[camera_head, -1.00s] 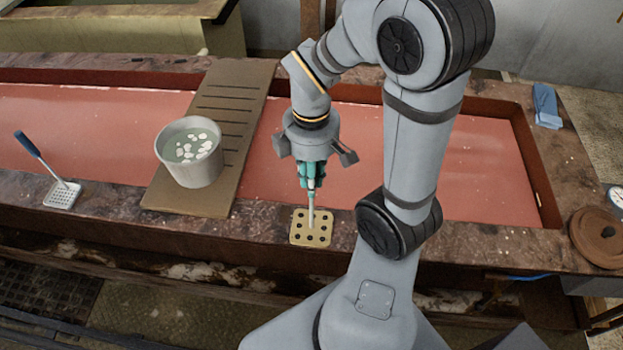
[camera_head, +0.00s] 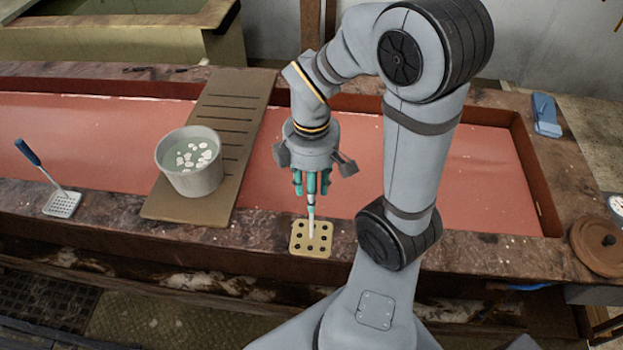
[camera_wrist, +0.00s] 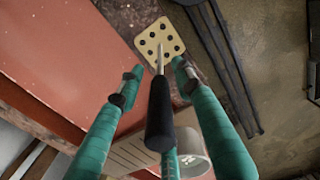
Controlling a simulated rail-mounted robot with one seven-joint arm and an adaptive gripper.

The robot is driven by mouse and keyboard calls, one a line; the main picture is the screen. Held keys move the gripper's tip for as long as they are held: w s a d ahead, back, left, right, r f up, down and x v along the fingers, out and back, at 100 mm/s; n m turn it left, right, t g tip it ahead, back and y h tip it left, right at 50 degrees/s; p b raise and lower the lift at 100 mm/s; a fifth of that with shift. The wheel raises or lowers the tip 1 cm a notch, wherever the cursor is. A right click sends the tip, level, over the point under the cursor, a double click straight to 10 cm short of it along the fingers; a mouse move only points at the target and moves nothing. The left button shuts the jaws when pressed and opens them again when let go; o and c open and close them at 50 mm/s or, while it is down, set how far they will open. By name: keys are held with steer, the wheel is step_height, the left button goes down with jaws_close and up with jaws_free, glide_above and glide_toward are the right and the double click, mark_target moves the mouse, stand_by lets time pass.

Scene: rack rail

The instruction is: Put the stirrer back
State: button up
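The stirrer (camera_head: 311,226) stands upright with its lower end at the middle of the tan block with holes (camera_head: 298,249). In the wrist view, its black handle (camera_wrist: 160,118) and thin pale shaft point toward the block (camera_wrist: 148,40). How deep the shaft sits in a hole cannot be told. My gripper (camera_head: 311,190) is directly above the block, around the stirrer's upper part. In the wrist view, the teal fingers of my gripper (camera_wrist: 157,70) are spread, with gaps between them and the handle.
A grey bucket (camera_head: 192,181) of liquid with white pieces stands on a slatted board (camera_head: 225,105) across the red-filled trough (camera_head: 90,135). A blue-handled perforated tool (camera_head: 62,203) lies left on the ledge. A round brown lid (camera_head: 598,258) and blue item (camera_head: 546,115) are at right.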

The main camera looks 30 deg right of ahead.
steer(key=shift+w+r, duration=0.1)
steer(key=shift+r, duration=0.45)
step_height(320, 180, up, 11)
steer(key=shift+r+p, duration=0.1)
steer(key=shift+p, duration=0.35)
steer(key=f, duration=0.6)
steer(key=f+b, duration=0.1)
steer(key=f, duration=0.5)
steer(key=shift+s+f, duration=0.2)
steer(key=shift+f, duration=0.15)
steer(key=shift+w+r, duration=0.1)
steer(key=shift+r, duration=1.65)
steer(key=shift+f, duration=0.1)
